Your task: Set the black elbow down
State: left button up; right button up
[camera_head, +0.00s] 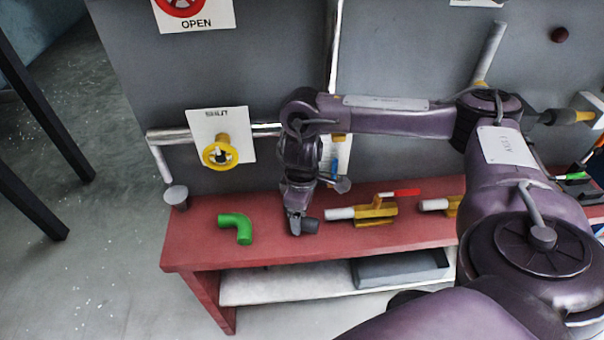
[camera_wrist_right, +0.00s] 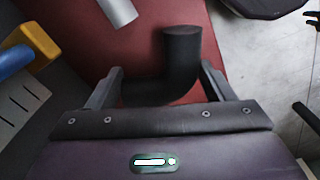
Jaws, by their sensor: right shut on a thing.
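The black elbow (camera_head: 311,226) is at the red bench (camera_head: 275,228), between the green elbow and the first yellow valve with a white pipe. My right gripper (camera_head: 296,224) points down over the bench and is shut on it. In the right wrist view the black elbow (camera_wrist_right: 182,62) lies between the two fingers of my right gripper (camera_wrist_right: 163,85), one end facing up. It is close to the bench top; I cannot tell whether it touches. My left gripper is not in view.
A green elbow (camera_head: 237,228) lies on the bench to the left. A yellow valve with a white pipe (camera_head: 364,212) and red handle lies close on the right, with another valve (camera_head: 437,204) beyond. A grey panel (camera_head: 270,80) with a yellow handwheel (camera_head: 220,154) stands behind.

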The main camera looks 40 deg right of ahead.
aim_at(302, 219)
jog(key=shift+f, duration=1.9)
jog(key=o, duration=1.2)
jog(key=shift+f, duration=0.15)
jog(key=shift+o, duration=0.2)
